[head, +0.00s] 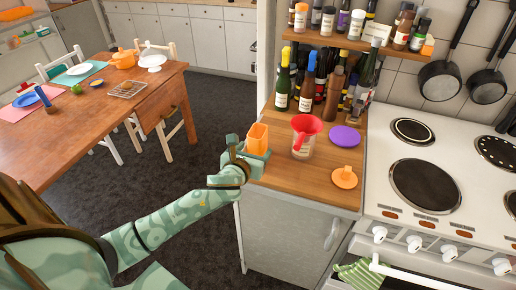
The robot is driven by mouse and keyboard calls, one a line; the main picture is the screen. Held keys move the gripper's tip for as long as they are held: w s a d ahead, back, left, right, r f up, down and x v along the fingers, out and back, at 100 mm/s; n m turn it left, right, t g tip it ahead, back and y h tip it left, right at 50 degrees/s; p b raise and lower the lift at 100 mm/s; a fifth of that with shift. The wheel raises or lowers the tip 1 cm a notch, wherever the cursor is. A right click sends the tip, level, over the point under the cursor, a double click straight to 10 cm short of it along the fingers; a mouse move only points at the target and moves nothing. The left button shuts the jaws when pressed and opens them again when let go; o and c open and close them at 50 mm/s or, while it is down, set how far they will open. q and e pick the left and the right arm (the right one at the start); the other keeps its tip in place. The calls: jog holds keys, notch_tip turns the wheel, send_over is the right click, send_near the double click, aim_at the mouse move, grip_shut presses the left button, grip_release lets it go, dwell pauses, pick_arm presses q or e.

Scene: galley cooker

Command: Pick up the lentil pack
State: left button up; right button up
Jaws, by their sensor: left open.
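An orange upright pack (258,138), which looks like the lentil pack, stands near the left edge of the wooden counter (315,178). Its label cannot be read. My left gripper (246,152) is open at the pack's near left side and hides its lower part. I cannot tell whether the fingers touch the pack. My right gripper is not in view.
A clear jug with a red funnel-shaped top (305,135) stands close right of the pack. A purple disc (345,136) and an orange lid (345,177) lie farther right. Several bottles (320,85) crowd the back. The white cooker (435,180) adjoins the counter.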

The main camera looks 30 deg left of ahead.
aim_at(251, 133)
pick_arm(q)
jog(key=x, duration=0.3)
jog(key=shift+w+d+f+b, duration=0.1)
jog(key=shift+w+f+b, duration=0.2)
jog(key=shift+b, duration=0.1)
jog(key=shift+s+r, duration=0.1)
jog(key=c, duration=1.1)
jog(key=shift+c, duration=0.2)
jog(key=shift+r+p, duration=0.4)
jog(key=shift+r, duration=0.25)
jog(key=r+p, duration=0.1)
jog(key=r, duration=0.2)
jog(key=shift+s+p, duration=0.25)
jog(key=shift+p, duration=0.1)
jog(key=s+r+p, duration=0.1)
jog(key=r, duration=0.1)
jog(key=s+r+p, duration=0.1)
jog(key=s+r, duration=0.1)
jog(key=shift+s, duration=0.1)
jog(key=a+r+p+v, duration=0.1)
jog(key=a+p+v, duration=0.1)
jog(key=v, duration=0.9)
jog(key=shift+r+p, duration=0.25)
jog(key=shift+p, duration=0.05)
